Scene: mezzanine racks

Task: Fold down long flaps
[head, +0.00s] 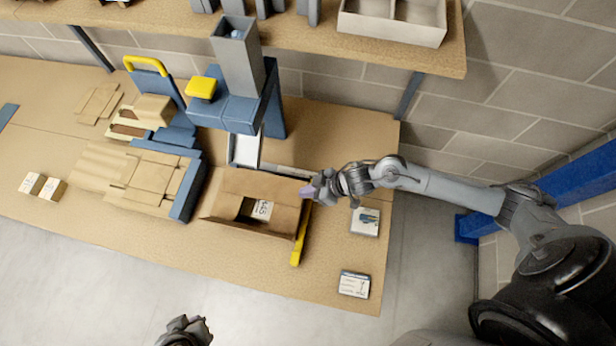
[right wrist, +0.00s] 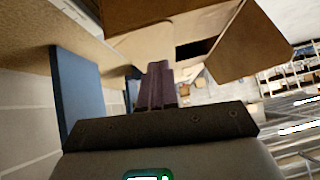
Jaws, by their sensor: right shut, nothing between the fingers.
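An open brown cardboard box (head: 285,219) stands on the bench in the head view. Its far long flap (head: 262,184) and near long flap (head: 228,226) lie around a dark opening, where a white label (head: 263,210) shows. My right gripper (head: 314,190) is shut and empty at the box's right end, close to the cardboard; I cannot tell whether it touches. In the right wrist view its purple fingers (right wrist: 157,85) are together, with cardboard flaps (right wrist: 227,48) beyond them. My left gripper (head: 187,332) is at the bottom edge, away from the box; its jaws are unclear.
A blue machine (head: 235,113) with a grey chute (head: 237,55) stands behind the box. A yellow bar (head: 300,238) lies along its right side. Flat cardboard blanks (head: 145,178) are stacked left. A shelf (head: 310,45) overhangs the back. The bench's front right holds a small card (head: 354,284).

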